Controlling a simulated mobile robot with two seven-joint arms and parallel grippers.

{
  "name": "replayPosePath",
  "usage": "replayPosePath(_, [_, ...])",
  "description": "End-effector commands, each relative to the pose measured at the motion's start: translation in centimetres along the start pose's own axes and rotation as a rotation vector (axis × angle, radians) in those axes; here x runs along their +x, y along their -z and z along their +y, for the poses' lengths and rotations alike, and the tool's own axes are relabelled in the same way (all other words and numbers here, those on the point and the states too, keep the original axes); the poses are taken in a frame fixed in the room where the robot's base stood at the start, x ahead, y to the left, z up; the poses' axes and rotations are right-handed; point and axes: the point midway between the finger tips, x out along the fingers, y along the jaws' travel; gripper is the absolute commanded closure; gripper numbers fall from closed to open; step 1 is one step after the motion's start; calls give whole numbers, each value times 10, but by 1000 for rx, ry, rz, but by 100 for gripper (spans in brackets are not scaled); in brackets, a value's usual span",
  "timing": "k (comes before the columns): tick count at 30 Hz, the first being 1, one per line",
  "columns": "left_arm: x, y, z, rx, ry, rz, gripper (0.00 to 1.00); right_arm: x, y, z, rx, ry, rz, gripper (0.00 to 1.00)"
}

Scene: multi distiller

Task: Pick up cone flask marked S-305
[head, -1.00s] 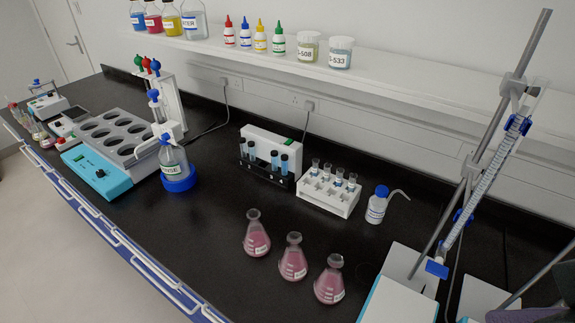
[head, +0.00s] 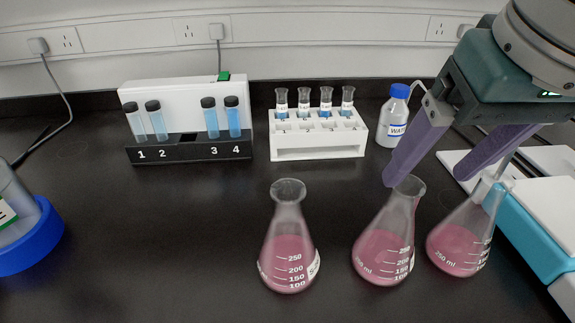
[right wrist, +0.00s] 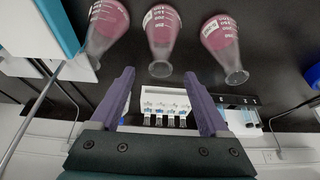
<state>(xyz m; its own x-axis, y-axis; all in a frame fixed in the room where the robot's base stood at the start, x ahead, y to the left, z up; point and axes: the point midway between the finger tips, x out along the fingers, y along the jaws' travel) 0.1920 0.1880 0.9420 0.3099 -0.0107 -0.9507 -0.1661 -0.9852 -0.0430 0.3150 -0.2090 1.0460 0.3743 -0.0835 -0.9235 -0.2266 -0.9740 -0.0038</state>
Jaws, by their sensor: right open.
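Three cone flasks with pink liquid stand upright on the black bench: a left one (head: 287,262), a middle one (head: 382,255) and a right one (head: 456,248) in the head view. Their white labels are turned partly away, and I cannot read S-305 on any. My right gripper (head: 430,177) is open and empty, its purple fingers pointing down near the mouths of the middle and right flasks. In the right wrist view, the middle flask (right wrist: 161,32) lies ahead of the gap between the open fingers (right wrist: 159,75). My left gripper is out of view.
A white tube rack (head: 318,146) and a black-fronted tube stand (head: 190,148) are behind the flasks. A wash bottle (head: 392,118) stands near the gripper. A teal and white device (head: 535,225) is close on the right.

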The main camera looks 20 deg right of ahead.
Motion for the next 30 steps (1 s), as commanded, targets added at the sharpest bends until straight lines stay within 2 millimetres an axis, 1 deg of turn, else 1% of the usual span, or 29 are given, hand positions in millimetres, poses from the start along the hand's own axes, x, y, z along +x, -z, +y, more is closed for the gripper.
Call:
replayPosePath(1, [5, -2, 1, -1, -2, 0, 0, 8, -1, 2, 6, -5, -1, 21])
replayPosePath(6, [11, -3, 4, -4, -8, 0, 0, 33, -1, 1, 7, -6, -3, 21])
replayPosePath(13, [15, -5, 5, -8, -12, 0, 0, 54, 1, -1, 4, -3, -2, 21])
replayPosePath(18, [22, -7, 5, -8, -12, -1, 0, 82, 5, -6, 4, -3, 0, 21])
replayPosePath(21, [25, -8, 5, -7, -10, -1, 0, 94, 5, -5, 4, -3, -1, 21])
replayPosePath(24, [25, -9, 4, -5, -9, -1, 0, 98, 5, -5, 3, -2, 0, 21])
replayPosePath(30, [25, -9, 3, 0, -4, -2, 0, 98, 6, -5, 2, -2, 1, 21])
